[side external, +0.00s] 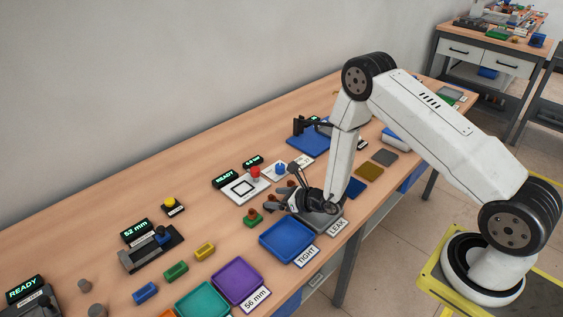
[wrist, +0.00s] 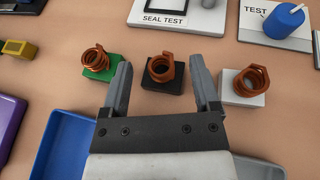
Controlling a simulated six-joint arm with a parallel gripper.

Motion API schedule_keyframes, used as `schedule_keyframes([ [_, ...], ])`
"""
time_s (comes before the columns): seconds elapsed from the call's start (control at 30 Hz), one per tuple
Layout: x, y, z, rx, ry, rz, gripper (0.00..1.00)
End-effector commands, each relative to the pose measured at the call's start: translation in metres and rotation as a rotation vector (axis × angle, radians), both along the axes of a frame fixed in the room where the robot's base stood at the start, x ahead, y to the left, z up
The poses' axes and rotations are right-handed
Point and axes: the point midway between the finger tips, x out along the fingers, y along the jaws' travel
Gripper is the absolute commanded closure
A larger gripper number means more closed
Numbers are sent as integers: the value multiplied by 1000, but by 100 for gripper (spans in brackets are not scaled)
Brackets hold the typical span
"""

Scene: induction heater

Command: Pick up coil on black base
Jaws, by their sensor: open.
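A copper coil (wrist: 160,68) stands on a black base (wrist: 176,85) in the middle of the wrist view. My gripper (wrist: 160,66) is open and empty, with one dark finger to the left of this coil and one to the right. In the wrist view the coil shows between the fingertips; whether the fingers are down at its height I cannot tell. In the side view my gripper (side external: 284,188) is low over the bench by the coils, and its fingers partly hide them.
A coil on a green base (wrist: 102,72) stands close left of the left finger, and one on a white base (wrist: 244,96) close right of the right finger. The seal test plate (wrist: 180,18) lies beyond. A blue tray (side external: 287,240) and grey tray (side external: 326,222) are nearby.

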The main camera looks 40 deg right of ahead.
Motion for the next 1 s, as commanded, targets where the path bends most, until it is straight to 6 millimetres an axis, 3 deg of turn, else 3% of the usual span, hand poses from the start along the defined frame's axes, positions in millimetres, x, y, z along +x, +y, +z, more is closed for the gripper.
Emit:
schedule_keyframes([
  [0.13,0,0,0,0,0,0,21],
  [0.17,0,0,0,0,0,0,27],
  [0.4,0,0,0,0,0,0,100],
  [1.0,1,0,11,0,-3,0,100],
])
